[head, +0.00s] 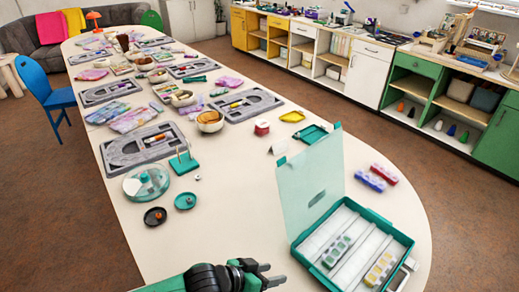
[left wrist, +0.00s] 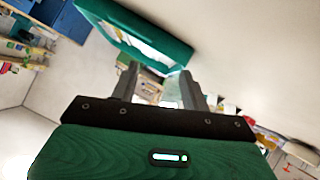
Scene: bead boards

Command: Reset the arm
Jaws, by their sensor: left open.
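My left gripper (head: 272,276) comes in at the bottom of the head view, just left of an open teal case (head: 402,238) on the table. Its jaws are apart and nothing shows between them. In the left wrist view the two fingers of the gripper (left wrist: 160,80) stand apart, with a green-framed thing (left wrist: 172,45) beyond them. My right gripper is in neither view.
The long table (head: 240,200) holds grey bead boards (head: 143,146), bowls (head: 210,122) and colourful bags. The case has its lid (head: 312,182) raised and small bead boxes (head: 381,268) inside. Red and blue boxes (head: 370,181) lie behind it. The table's middle front is clear.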

